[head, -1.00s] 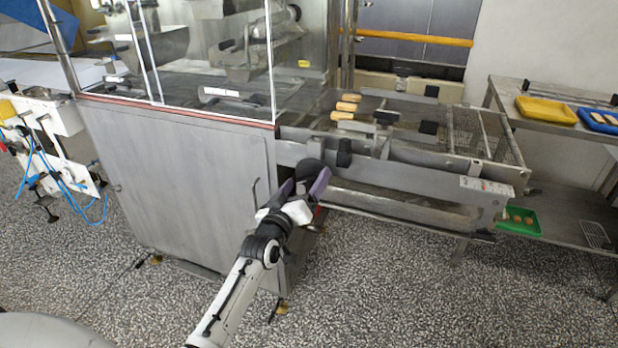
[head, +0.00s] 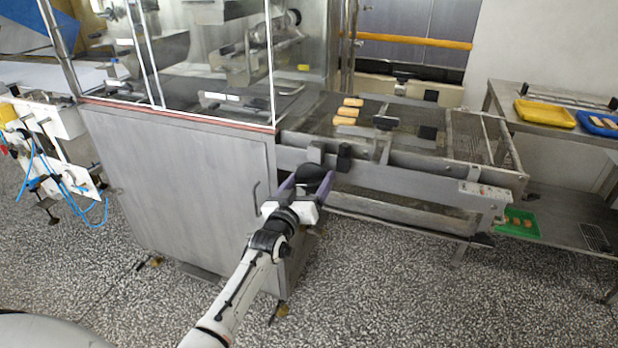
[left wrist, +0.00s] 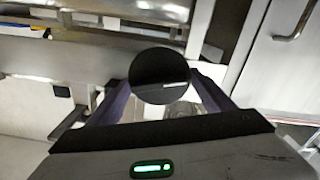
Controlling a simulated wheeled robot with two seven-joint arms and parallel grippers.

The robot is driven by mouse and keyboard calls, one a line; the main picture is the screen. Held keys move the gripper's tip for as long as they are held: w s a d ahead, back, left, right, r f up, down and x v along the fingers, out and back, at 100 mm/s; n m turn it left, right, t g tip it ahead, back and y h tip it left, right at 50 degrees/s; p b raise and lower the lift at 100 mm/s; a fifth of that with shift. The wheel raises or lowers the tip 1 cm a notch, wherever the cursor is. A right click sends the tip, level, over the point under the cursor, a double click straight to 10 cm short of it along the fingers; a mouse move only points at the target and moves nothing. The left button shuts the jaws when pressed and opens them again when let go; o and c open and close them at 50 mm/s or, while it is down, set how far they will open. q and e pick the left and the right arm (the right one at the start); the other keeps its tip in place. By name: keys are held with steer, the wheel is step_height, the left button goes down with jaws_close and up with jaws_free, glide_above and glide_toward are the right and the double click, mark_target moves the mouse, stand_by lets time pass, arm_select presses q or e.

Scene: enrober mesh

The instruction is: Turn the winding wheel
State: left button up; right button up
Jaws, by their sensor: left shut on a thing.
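The winding wheel (head: 310,173) is a dark round wheel on the front side of the metal machine, by the start of the mesh belt. My left gripper (head: 304,185) comes from below, and its two purple fingers are shut on the wheel from either side. In the left wrist view the black disc of the wheel (left wrist: 160,76) sits between the fingertips of my left gripper (left wrist: 162,88) and hides part of them. A black block (head: 344,158) sits just right of the wheel. My right gripper is not in view.
The mesh belt (head: 466,140) carries several tan bars (head: 346,112) near the glass enclosure. A steel cabinet (head: 180,180) stands left of the wheel. A green tray (head: 519,224), yellow tray (head: 545,113) and blue tray (head: 598,124) are at the right.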

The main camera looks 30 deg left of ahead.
arm_select(q)
steer(key=shift+m, duration=0.6)
steer(key=o, duration=0.7)
steer(key=v, duration=1)
steer(key=shift+s+d, duration=0.1)
steer(key=shift+s, duration=0.05)
